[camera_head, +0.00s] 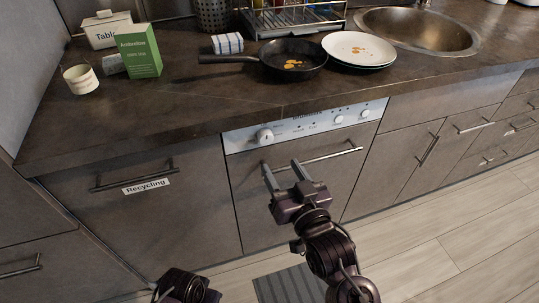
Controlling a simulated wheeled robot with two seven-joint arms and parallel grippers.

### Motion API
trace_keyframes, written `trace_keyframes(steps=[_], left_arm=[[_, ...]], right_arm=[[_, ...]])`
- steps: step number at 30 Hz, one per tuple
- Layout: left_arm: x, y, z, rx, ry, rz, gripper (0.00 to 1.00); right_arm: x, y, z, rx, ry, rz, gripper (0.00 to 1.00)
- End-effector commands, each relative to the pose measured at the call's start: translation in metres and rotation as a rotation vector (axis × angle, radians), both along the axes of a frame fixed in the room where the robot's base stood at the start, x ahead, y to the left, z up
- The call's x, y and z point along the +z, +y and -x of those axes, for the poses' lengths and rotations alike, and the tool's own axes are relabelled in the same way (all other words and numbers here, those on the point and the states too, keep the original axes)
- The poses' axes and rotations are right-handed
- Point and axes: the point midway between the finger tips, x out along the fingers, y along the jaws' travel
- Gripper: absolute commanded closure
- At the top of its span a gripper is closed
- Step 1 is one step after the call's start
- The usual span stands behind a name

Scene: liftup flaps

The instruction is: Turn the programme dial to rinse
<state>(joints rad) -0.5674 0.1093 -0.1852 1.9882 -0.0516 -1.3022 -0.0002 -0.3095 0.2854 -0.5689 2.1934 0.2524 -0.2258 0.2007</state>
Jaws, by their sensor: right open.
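The programme dial (265,135) is a round white knob at the left part of the white control panel (300,127) on the dishwasher front. The markings around it are too small to read. My right gripper (284,175) is open and empty in front of the dishwasher door (246,190), below the dial and near the door handle (322,157). Its two fingers point up toward the panel and appear apart from the dial. Of my left arm only a dark part shows at the bottom edge; its fingers are not visible.
Smaller knobs (338,119) sit at the panel's right. A drawer labelled Recycling (146,186) is to the left. The counter (190,118) above holds a pan (294,58), plates (358,48) and a green box (138,50). The space before the panel is clear.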

Motion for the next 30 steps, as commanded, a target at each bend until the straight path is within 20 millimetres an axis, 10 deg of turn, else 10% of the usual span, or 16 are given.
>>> trace_keyframes(steps=[15,26,30], left_arm=[[0.015,-0.001,0.001,-0.006,0.004,-0.001,1.0],[0.018,-0.001,0.001,-0.006,0.002,0.0,1.0],[0.018,-0.001,0.001,-0.006,0.002,0.0,1.0]], right_arm=[[0.005,0.026,-0.063,0.001,-0.007,-0.007,0.46],[0.004,0.029,-0.07,0.002,-0.005,-0.006,0.46],[0.004,0.029,-0.07,0.002,-0.006,-0.006,0.62]])
